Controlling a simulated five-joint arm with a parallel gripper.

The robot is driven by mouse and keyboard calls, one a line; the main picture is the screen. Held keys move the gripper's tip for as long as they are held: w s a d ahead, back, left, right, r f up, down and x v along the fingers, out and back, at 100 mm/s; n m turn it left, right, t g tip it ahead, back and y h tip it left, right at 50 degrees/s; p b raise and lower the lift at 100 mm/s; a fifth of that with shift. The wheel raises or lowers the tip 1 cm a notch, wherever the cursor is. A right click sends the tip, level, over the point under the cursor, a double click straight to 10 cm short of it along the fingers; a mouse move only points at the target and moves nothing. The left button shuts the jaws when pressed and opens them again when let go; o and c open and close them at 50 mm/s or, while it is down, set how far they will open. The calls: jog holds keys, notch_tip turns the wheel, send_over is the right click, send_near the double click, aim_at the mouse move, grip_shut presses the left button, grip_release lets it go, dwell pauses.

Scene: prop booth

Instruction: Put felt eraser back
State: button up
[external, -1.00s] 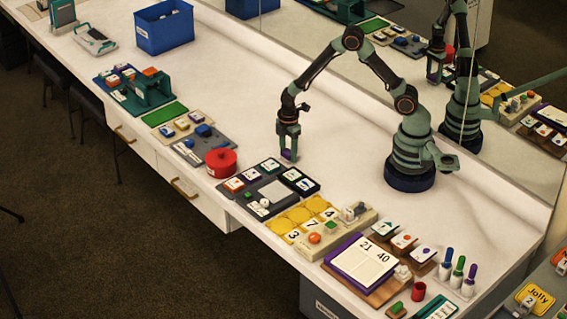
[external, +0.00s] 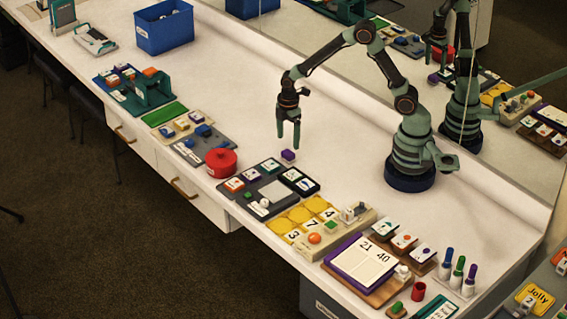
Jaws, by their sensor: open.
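My gripper (external: 288,142) points down over the open white counter, with its two fingers apart and nothing between them. A small purple block (external: 288,155) sits on the counter just below the fingertips, apart from them. Which object is the felt eraser is not certain at this size. A small green-topped block with a brown lower part (external: 397,309) lies at the front right, beside a red cup (external: 418,291), and looks like an eraser.
A dark tray (external: 268,190) with small tiles lies just in front of the purple block. A yellow number board (external: 300,218), a purple-edged score board (external: 362,262) and several markers (external: 459,272) line the front right. A red round tin (external: 221,162) stands left. The counter's middle is clear.

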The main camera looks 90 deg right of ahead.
notch_tip(320, 180, up, 6)
notch_tip(320, 180, up, 8)
jog(key=m+t, duration=0.2)
jog(key=m, duration=0.2)
send_over(288, 152)
jog(key=s+a, duration=0.3)
jog(key=s, duration=0.1)
jog(key=s+a+r+m+t, duration=0.2)
jog(key=s+r+m+t, duration=0.1)
jog(key=s, duration=0.5)
jog(key=shift+a+r+m+t, duration=0.35)
jog(key=shift+r+m, duration=0.25)
jog(key=shift+m, duration=0.4)
